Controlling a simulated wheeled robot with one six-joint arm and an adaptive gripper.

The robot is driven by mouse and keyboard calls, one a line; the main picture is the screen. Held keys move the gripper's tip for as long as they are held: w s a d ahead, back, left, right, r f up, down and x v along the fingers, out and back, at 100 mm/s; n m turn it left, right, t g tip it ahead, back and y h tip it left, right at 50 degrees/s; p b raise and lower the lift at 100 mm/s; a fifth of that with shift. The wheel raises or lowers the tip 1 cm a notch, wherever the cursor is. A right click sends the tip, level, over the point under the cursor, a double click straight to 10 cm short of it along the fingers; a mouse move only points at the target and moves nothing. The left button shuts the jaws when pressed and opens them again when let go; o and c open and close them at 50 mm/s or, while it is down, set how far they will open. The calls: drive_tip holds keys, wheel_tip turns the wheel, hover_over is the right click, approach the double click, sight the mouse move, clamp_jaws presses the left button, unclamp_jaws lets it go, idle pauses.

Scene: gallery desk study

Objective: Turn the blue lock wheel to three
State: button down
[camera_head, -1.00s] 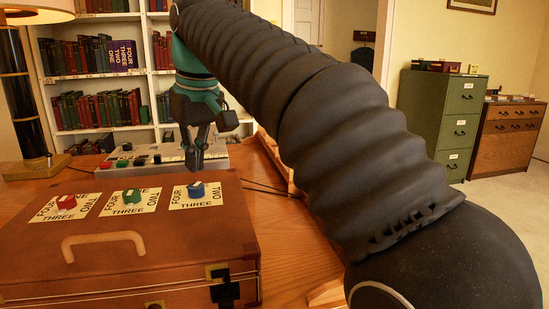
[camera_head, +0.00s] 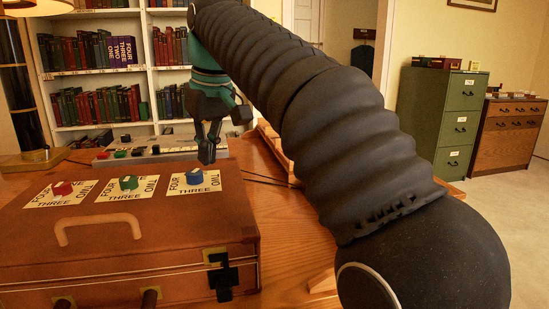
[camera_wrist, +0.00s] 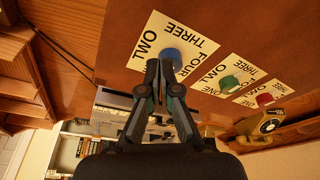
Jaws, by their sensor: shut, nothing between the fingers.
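The blue lock wheel (camera_head: 194,177) sits on the top of a brown case (camera_head: 170,225), on a cream card printed with number words. FOUR, THREE and TWO are readable around it. The wheel also shows in the wrist view (camera_wrist: 172,57), just beyond my fingertips. Which word it points to I cannot tell. My gripper (camera_head: 207,160) is shut and empty, pointing down close to the wheel on its far side. In the wrist view my gripper (camera_wrist: 160,66) overlaps the wheel's near edge; whether it touches is unclear.
A green wheel (camera_head: 129,183) and a red wheel (camera_head: 62,188) sit on similar cards to the left. A grey panel with coloured buttons (camera_head: 165,147) lies behind the case. A lamp (camera_head: 30,155) stands at the far left. Bare desk (camera_head: 285,235) shows right of the case.

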sight(196, 189)
drive_tip(key=shift+f+b, duration=0.85)
drive_tip(key=shift+f, duration=0.9)
drive_tip(key=shift+a+r, duration=0.1)
drive_tip(key=shift+s+a+p, duration=0.5)
drive_tip(key=shift+s+p, duration=0.1)
drive_tip(key=shift+p, duration=0.7)
drive_tip(key=shift+s+a+p, duration=0.25)
drive_tip(key=shift+a+p, duration=0.2)
drive_tip(key=shift+p, duration=0.35)
drive_tip(key=shift+s+d, duration=0.15)
drive_tip(key=shift+s, duration=0.15)
wheel_tip(196, 189, up, 2)
drive_tip(key=shift+r+p, duration=0.25)
drive_tip(key=shift+p, duration=0.75)
drive_tip(key=shift+r, duration=1.7)
